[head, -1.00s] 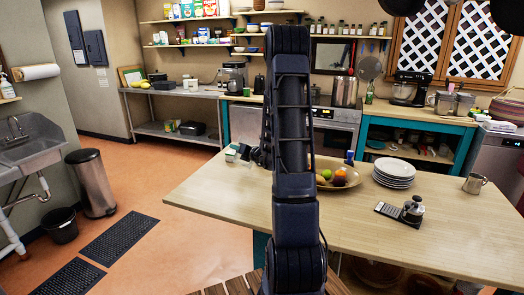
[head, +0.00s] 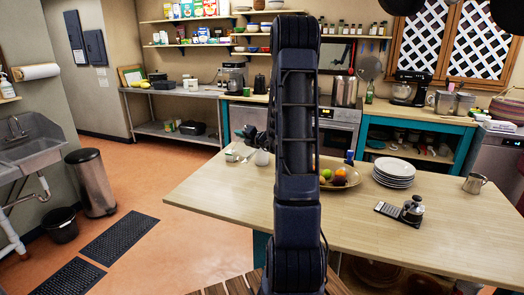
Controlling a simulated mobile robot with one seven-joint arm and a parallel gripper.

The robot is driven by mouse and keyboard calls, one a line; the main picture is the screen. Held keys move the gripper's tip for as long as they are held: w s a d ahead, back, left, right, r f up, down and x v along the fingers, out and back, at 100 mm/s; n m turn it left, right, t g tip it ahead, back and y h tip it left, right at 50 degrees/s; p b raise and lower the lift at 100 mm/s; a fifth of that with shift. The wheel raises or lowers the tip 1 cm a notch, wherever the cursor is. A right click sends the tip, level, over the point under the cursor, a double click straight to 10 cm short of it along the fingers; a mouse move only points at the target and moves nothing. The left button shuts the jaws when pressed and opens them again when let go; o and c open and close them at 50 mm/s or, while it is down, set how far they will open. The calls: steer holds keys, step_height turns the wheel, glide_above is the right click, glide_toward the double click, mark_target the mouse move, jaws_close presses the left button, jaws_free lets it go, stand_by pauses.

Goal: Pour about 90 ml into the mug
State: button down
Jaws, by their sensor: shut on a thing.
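My gripper (head: 250,135) shows small and dark just left of my arm, over the far left part of the wooden table. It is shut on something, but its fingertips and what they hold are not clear. A pale, rounded vessel (head: 262,157) shows just below it, partly behind my arm; I cannot tell if this is the held thing or stands on the table. A small pale item (head: 233,155) is at the table's far left edge. A metal mug-like vessel with a handle (head: 474,184) stands upright at the table's right. I cannot tell which vessel is the task's mug.
My arm blocks the middle of the view. The table's front right is clear.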

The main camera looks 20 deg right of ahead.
mark_target(238, 147)
steer(key=shift+w+d+r+m, duration=0.15)
steer(key=shift+d+r+m, duration=0.15)
steer(key=shift+r, duration=0.15)
steer(key=shift+w+d+r+m, duration=0.3)
steer(key=shift+d+r+m, duration=0.2)
steer(key=shift+d+r, duration=0.1)
steer(key=shift+d+r+p, duration=0.1)
steer(key=shift+r+p, duration=0.1)
steer(key=shift+p, duration=0.15)
stand_by(0.7)
steer(key=shift+w+d+r+m+p, duration=0.3)
steer(key=shift+w+d+m+p, duration=0.1)
steer(key=shift+d+m+p, duration=0.15)
stand_by(0.9)
steer(key=a+f+n, duration=0.1)
steer(key=s+a+f+n, duration=0.2)
steer(key=f, duration=0.1)
steer(key=shift+a+f+n, duration=0.1)
steer(key=shift+a+n, duration=0.15)
steer(key=shift+a, duration=0.15)
steer(key=shift+s+a+f+n, duration=0.15)
steer(key=shift+a+f+n, duration=0.05)
steer(key=shift+f+n, duration=0.2)
steer(key=shift+s+a+f+n, duration=0.2)
steer(key=shift+f+n, duration=0.1)
steer(key=shift+f, duration=0.2)
steer(key=shift+f, duration=0.15)
stand_by(1.0)
